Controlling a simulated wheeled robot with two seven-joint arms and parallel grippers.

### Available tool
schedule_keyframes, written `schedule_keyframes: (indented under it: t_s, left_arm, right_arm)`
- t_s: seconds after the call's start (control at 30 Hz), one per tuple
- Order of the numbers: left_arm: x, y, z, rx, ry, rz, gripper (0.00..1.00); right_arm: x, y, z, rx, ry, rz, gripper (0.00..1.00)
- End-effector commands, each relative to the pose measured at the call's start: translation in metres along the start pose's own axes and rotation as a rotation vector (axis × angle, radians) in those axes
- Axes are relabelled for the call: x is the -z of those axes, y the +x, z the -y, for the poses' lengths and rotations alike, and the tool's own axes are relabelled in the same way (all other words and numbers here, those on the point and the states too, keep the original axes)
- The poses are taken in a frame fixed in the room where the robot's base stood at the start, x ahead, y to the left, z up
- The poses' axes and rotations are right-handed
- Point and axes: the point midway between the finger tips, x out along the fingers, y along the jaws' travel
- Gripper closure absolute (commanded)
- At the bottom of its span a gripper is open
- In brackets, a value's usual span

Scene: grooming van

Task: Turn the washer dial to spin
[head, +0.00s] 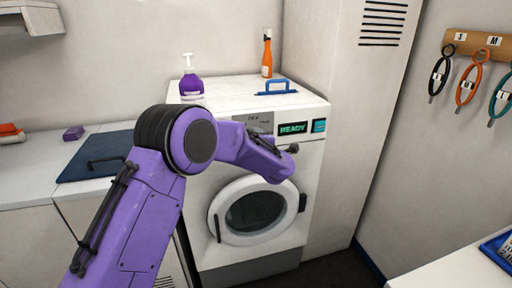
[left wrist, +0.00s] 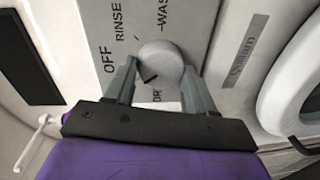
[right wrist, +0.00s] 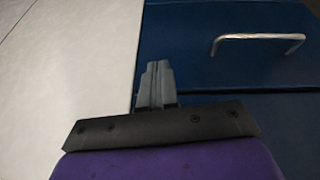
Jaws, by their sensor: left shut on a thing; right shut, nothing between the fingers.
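The washer (head: 215,245) stands in the middle of the head view, with a round door and a green READY display (head: 292,128). In the left wrist view the dial (left wrist: 162,58) is a round pale knob on a grey panel (left wrist: 185,22). Its dark mark is at the lower left of the knob. OFF, RINSE and part of WASH are readable; a label below is mostly covered, and no spin label is readable. My left gripper (left wrist: 160,88) is shut on the dial, one finger each side. My arm hides the dial in the head view. My right gripper (right wrist: 157,68) is shut and empty.
On the washer top are a purple pump bottle (head: 191,86), an orange bottle (head: 267,55) and a blue-handled tool (head: 277,88). A tall cabinet (head: 338,120) stands to the right. The right wrist view shows a blue surface with a metal handle (right wrist: 258,37) beside a pale surface.

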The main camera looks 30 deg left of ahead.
Motion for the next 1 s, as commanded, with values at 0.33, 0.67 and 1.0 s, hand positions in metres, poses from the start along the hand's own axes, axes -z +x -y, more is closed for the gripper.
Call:
schedule_keyframes:
  t_s: [0.33,0.67,1.0]
  left_arm:
    - [0.0,0.0002,-0.0001,-0.002,-0.114,0.011,0.76]
    - [0.0,0.0001,-0.0015,-0.002,-0.128,0.013,0.76]
    - [0.0003,0.0002,-0.0009,-0.002,-0.127,0.012,0.2]
  right_arm:
    - [-0.0061,0.0149,0.0013,0.0,0.0,0.0,1.0]
    - [-0.0064,0.0154,0.0014,0.0,0.0,0.0,1.0]
    - [-0.0064,0.0154,0.0014,0.0,0.0,0.0,1.0]
